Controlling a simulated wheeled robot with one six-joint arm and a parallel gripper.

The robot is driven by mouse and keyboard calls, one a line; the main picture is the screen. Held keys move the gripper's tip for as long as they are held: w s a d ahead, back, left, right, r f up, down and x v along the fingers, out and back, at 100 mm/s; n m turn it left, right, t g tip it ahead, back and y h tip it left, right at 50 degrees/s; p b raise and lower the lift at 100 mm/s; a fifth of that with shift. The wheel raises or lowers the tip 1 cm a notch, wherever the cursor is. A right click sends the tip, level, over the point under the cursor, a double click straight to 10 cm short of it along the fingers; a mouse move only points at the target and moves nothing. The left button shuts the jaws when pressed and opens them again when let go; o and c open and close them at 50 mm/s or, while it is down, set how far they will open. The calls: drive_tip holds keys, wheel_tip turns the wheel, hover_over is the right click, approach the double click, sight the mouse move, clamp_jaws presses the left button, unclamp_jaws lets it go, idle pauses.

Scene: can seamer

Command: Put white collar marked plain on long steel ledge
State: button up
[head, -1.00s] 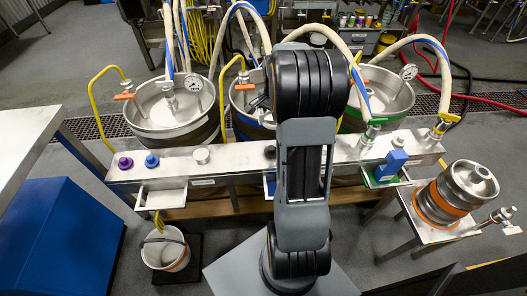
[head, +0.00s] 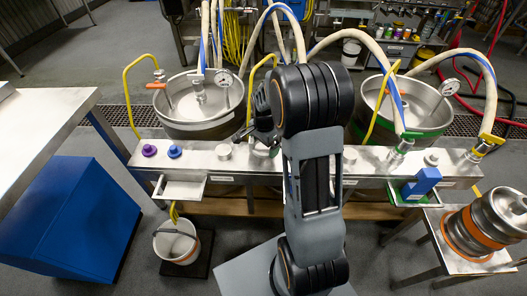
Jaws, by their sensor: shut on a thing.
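The long steel ledge (head: 310,163) runs across the middle of the head view, in front of the steel vessels. My gripper (head: 246,134) is at the left of my arm, low over or at the ledge's back edge. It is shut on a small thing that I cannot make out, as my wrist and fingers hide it. I see no clear white collar and can read no marking. A purple collar (head: 149,151) and a blue collar (head: 174,152) stand at the ledge's left end.
Steel vessels (head: 196,103) with hoses and gauges stand behind the ledge. A blue block (head: 421,182) is at the right tray, and an empty tray (head: 180,188) is at the left. A bucket (head: 177,243) stands below. A keg (head: 490,225) is at right.

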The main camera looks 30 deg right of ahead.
sight(263, 151)
drive_tip(key=shift+a+f+b, duration=0.15)
drive_tip(key=shift+f+b, duration=0.15)
drive_tip(key=shift+f, duration=1.4)
drive_tip(key=o, duration=0.6)
drive_tip(key=shift+f, duration=0.1)
drive_tip(key=shift+c, duration=0.2)
wheel_tip(263, 151, up, 12)
drive_tip(key=p, duration=0.3)
drive_tip(key=s+a+r+n+t, duration=0.1)
drive_tip(key=s+a+r+n, duration=0.1)
drive_tip(key=s+a+n, duration=0.3)
drive_tip(key=s+a+r+n+t, duration=0.2)
drive_tip(key=s+a+r+n, duration=0.1)
drive_tip(key=s+n, duration=0.7)
drive_tip(key=shift+s+a+r, duration=0.15)
drive_tip(key=shift+a+r, duration=0.15)
drive_tip(key=shift+a, duration=0.55)
drive_tip(key=shift+r, duration=0.1)
